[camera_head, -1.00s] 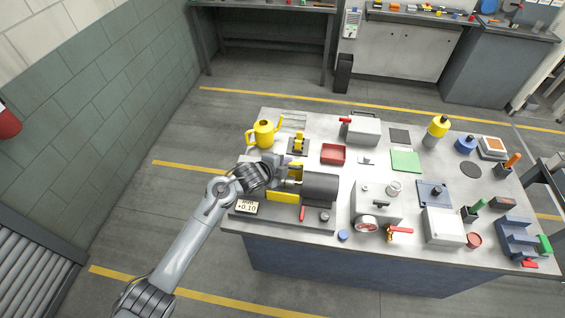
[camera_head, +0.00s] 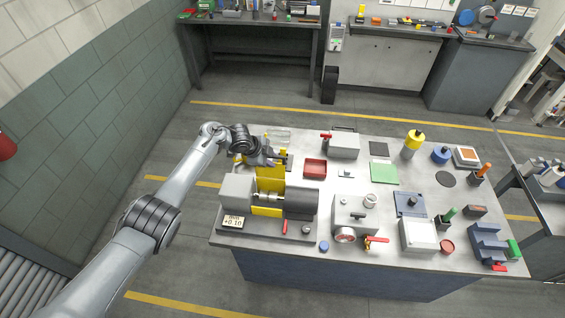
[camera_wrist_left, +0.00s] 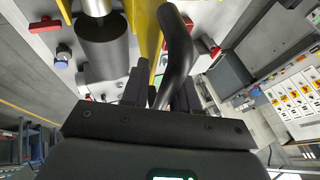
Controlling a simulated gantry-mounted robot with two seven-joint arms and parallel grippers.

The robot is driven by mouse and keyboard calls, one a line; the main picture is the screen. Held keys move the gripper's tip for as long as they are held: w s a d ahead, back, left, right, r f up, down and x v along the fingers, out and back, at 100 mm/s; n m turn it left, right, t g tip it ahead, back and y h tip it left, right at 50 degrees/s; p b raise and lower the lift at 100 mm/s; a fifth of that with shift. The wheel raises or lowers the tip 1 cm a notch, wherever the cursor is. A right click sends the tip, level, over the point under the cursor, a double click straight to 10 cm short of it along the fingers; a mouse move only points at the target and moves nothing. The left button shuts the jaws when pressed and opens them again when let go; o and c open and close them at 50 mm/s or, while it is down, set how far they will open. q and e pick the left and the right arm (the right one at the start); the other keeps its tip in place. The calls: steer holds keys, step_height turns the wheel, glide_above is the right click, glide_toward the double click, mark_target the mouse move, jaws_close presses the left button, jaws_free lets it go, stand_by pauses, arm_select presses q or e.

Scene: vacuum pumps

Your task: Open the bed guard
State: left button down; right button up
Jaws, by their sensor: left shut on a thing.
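The bed guard (camera_head: 270,180) is a yellow panel standing raised behind the spindle of the small grey machine (camera_head: 302,201). The bright spindle (camera_head: 268,197) is exposed in front of it. My left gripper (camera_head: 273,158) is at the guard's upper edge. In the left wrist view my left gripper (camera_wrist_left: 160,88) is shut on a curved black handle (camera_wrist_left: 177,45), beside the guard's yellow edge (camera_wrist_left: 146,25). The fingers hide part of the handle. My right gripper is in neither view.
A red tray (camera_head: 315,169) and a grey box with a red handle (camera_head: 342,146) stand right of the guard. A display (camera_head: 233,221) sits at the machine's front left. Several fixtures fill the bench's right side. The floor left of the bench is clear.

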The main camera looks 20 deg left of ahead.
arm_select(q)
steer(key=shift+w+a+f, duration=0.1)
steer(key=shift+w+f, duration=0.05)
stand_by(0.3)
steer(key=c, duration=1.2)
jaws_free()
steer(key=shift+c, duration=0.2)
steer(key=shift+o, duration=0.7)
steer(key=shift+w, duration=0.1)
steer(key=shift+r, duration=0.2)
steer(key=shift+s+a+r, duration=0.2)
steer(key=shift+s+r, duration=0.1)
steer(key=shift+r, duration=0.2)
steer(key=v, duration=0.9)
steer(key=shift+s, duration=0.15)
